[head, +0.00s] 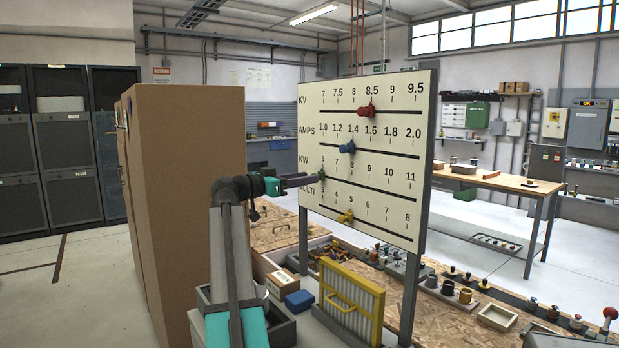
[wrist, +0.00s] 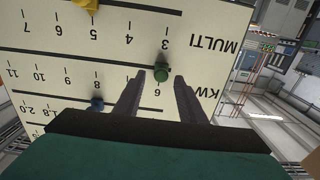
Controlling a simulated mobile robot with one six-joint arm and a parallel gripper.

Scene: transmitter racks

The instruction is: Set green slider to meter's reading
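The green slider (head: 321,175) is at the left, low end of the KW track on the white scale board (head: 400,228). In the wrist view, which shows the board upside down, the green slider (wrist: 162,73) is near the 6. My gripper (head: 311,179) reaches the board from the left. In the wrist view its two fingers (wrist: 160,78) are apart, with the slider's knob between their tips and a narrow gap on each side. Contact cannot be told. No meter reading is legible in either view.
A red slider (head: 367,110), a blue slider (head: 346,149) and a yellow slider (head: 345,217) sit on the other tracks, close above and below. A tall brown cabinet (head: 190,200) stands left of my arm. A cluttered bench (head: 470,325) lies below the board.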

